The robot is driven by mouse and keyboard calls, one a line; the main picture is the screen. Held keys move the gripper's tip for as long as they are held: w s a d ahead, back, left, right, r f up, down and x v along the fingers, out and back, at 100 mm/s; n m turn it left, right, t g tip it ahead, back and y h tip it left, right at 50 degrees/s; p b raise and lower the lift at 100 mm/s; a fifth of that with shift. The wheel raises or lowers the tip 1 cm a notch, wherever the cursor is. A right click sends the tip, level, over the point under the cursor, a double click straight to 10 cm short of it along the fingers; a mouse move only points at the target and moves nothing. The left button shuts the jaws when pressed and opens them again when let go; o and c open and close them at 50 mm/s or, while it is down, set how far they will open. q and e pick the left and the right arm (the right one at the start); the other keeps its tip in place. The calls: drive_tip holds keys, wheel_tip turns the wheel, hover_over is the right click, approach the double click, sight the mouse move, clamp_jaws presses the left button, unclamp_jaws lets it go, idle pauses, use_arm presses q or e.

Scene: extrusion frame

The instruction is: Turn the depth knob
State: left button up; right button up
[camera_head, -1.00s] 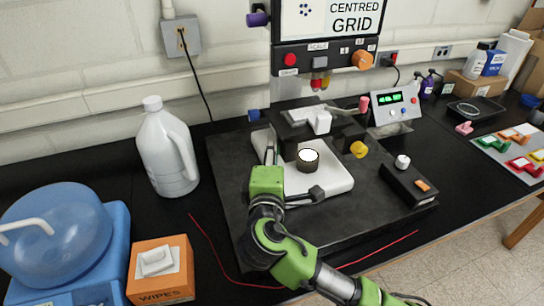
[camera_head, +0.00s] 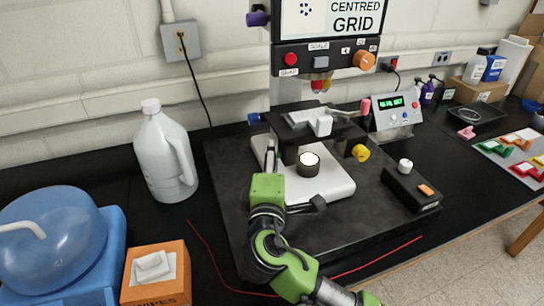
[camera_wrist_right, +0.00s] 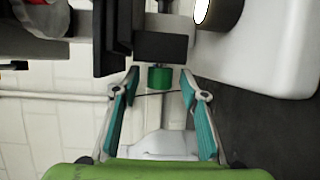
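In the right wrist view, a short green knob (camera_wrist_right: 160,79) on a grey shaft lies between the fingertips of my right gripper (camera_wrist_right: 159,71). The two teal-padded fingers are wide apart, with gaps on both sides of the knob. In the head view, my right gripper (camera_head: 271,160) reaches to the left side of the white stage (camera_head: 335,186) of a dark machine; the green knob is hidden there. Other knobs on the machine are blue (camera_head: 254,118), yellow (camera_head: 360,153) and orange (camera_head: 364,60). No depth label is readable. My left gripper is not in view.
A round dark piece with a bright top (camera_head: 308,165) stands on the stage near my gripper. A white jug (camera_head: 164,152), a wipes box (camera_head: 158,280) and a blue container (camera_head: 50,240) stand at left. A control box (camera_head: 396,108) stands at right.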

drive_tip(key=s, duration=1.2)
drive_tip(key=shift+a+r, duration=0.2)
drive_tip(key=shift+a, duration=0.25)
drive_tip(key=shift+w, duration=0.1)
idle(2.3)
